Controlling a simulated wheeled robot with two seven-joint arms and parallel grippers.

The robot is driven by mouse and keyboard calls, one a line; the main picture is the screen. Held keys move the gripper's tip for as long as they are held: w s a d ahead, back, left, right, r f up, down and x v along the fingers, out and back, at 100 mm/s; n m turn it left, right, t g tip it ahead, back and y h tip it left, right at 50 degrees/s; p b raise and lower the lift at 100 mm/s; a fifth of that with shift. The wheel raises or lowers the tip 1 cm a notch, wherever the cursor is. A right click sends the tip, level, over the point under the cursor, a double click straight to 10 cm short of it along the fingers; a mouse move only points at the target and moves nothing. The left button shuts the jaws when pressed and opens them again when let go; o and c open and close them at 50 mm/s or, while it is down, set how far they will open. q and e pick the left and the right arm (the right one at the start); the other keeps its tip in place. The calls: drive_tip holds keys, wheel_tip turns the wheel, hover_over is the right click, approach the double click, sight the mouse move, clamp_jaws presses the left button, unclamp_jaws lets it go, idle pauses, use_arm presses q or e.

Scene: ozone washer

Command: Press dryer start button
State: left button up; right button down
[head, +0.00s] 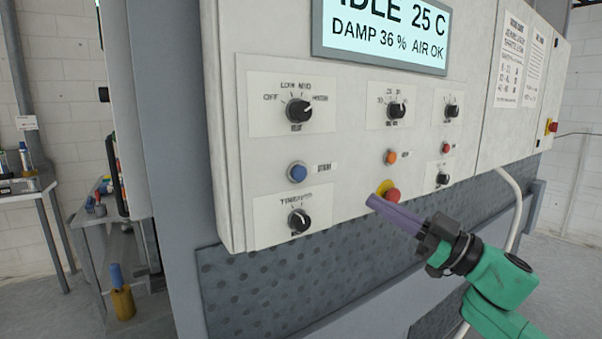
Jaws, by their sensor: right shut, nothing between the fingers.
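The dryer's control panel (345,160) fills the middle of the head view. A blue round button (297,173) with a START-like label beside it sits at the panel's left, between two black knobs. My right gripper (372,202) comes in from the lower right, its long purple fingers pointing up and left. It is shut and empty, and its tip is to the right of and below the blue button, apart from it in the picture. The tip is near the red mushroom button (392,195) on its yellow base; I cannot tell whether they touch. My left gripper is not in view.
An orange button (390,157) and a small red button (445,148) sit right of the blue one. Black knobs (299,110) line the panel. A display (385,35) reads IDLE 25 C, DAMP 36 %, AIR OK. A white pipe (515,200) runs at the right.

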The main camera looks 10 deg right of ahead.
sight(299, 173)
drive_tip(key=s+a+r+n+g+y, duration=0.3)
drive_tip(key=s+a+r+n+g, duration=0.2)
drive_tip(key=s+a, duration=0.3)
drive_tip(key=shift+g, duration=0.6)
drive_tip(key=shift+a, duration=0.1)
drive_tip(key=w+a+p, duration=0.1)
drive_tip(key=w+p, duration=0.1)
drive_tip(key=p, duration=0.1)
drive_tip(key=w+a+p, duration=0.1)
drive_tip(key=w+p, duration=0.2)
drive_tip(key=p, duration=0.1)
drive_tip(key=w+a+p, duration=0.1)
drive_tip(key=w+p, duration=0.2)
drive_tip(key=p, duration=0.1)
drive_tip(key=shift+w+a, duration=0.1)
idle(0.8)
drive_tip(key=shift+w+a+p, duration=0.2)
drive_tip(key=shift+w+p, duration=0.2)
drive_tip(key=shift+p, duration=0.1)
